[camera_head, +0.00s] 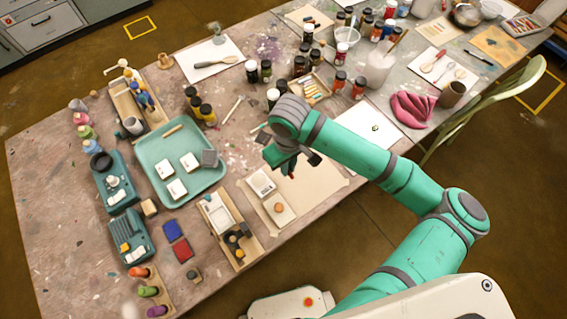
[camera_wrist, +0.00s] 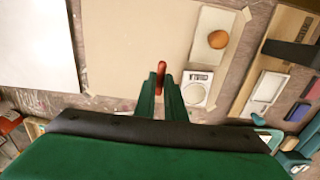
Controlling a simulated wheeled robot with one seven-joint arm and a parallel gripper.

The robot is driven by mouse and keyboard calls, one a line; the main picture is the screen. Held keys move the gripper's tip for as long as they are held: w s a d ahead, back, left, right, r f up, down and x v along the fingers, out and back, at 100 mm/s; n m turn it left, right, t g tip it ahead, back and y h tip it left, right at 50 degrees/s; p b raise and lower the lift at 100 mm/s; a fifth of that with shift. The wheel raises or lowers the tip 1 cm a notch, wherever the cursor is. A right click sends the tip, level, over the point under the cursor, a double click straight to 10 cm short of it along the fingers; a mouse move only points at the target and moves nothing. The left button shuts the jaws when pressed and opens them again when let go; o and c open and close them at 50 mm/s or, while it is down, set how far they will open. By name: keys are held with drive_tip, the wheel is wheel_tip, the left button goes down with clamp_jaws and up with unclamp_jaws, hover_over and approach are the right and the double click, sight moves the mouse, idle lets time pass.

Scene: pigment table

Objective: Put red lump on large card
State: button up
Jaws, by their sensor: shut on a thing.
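My gripper (camera_head: 289,168) hangs over the taped beige sheet (camera_head: 317,187), shut on the red lump. In the wrist view, the red lump (camera_wrist: 161,67) is a narrow red piece sticking out between the fingertips (camera_wrist: 161,82). In the head view the fingers mostly hide it.
A white slab with an orange lump (camera_head: 278,206) and a small white box (camera_head: 262,183) lie left of my gripper. A teal tray (camera_head: 150,160) stands further left. Several jars (camera_head: 345,82) and a pink cloth (camera_head: 411,110) are beyond the white card.

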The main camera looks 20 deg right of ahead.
drive_tip(key=shift+w+d+f, duration=0.1)
drive_tip(key=shift+w+f, duration=0.15)
drive_tip(key=shift+f, duration=0.1)
drive_tip(key=f, duration=0.1)
drive_tip(key=w+f, duration=0.1)
drive_tip(key=f, duration=0.1)
drive_tip(key=shift+d+f, duration=0.1)
drive_tip(key=shift+s+f, duration=0.1)
drive_tip(key=shift+f, duration=0.1)
drive_tip(key=shift+s, duration=0.15)
drive_tip(key=shift+f, duration=0.6)
drive_tip(key=o, duration=0.6)
drive_tip(key=shift+f, duration=0.1)
drive_tip(key=shift+o, duration=0.2)
drive_tip(key=shift+r, duration=0.55)
wheel_tip(320, 180, up, 12)
drive_tip(key=shift+r, duration=0.2)
